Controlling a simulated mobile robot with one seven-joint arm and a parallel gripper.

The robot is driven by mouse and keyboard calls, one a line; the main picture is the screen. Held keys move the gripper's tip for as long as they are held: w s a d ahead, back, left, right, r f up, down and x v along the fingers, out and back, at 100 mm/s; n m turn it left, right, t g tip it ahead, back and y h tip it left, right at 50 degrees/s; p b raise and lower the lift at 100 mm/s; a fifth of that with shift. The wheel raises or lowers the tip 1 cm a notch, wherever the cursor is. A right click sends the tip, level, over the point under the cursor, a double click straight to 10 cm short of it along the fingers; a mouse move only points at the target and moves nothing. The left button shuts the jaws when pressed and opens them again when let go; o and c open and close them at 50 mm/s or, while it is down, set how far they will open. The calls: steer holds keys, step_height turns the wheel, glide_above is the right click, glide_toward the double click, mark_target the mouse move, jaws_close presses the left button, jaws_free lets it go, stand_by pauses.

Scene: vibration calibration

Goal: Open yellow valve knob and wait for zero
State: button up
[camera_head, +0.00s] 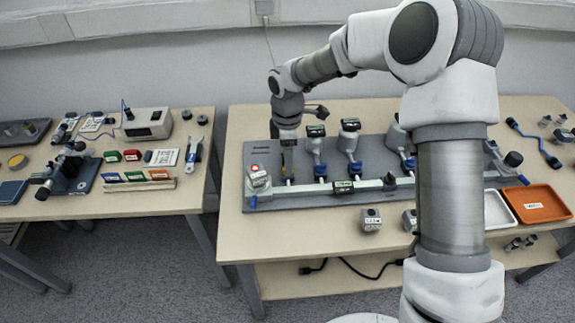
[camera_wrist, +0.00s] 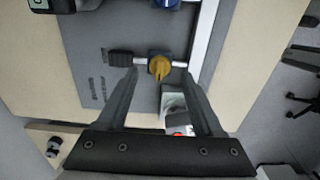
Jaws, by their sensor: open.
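The yellow valve knob (camera_wrist: 159,67) sits on a fitting with a blue body on a short pipe in the wrist view. My gripper (camera_wrist: 161,72) is open, its two dark fingers on either side of the knob in that view. I cannot tell whether the fingers touch it. In the head view my gripper (camera_head: 287,140) points down at the left end of the grey panel (camera_head: 262,152), and it mostly hides the knob. A small box with a red button (camera_head: 258,177) stands at the panel's front left corner. Small gauge displays (camera_head: 316,131) stand on the panel; their readings are too small to read.
Blue-handled valves (camera_head: 320,170) stand close to the right of my gripper. A long bar (camera_head: 310,191) runs along the panel's front. Loose grey blocks (camera_head: 370,220) and an orange tray (camera_head: 537,203) are on the table. A second table (camera_head: 110,204) with tools stands left, across a gap.

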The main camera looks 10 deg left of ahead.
steer(key=shift+f, duration=1.05)
jaws_close()
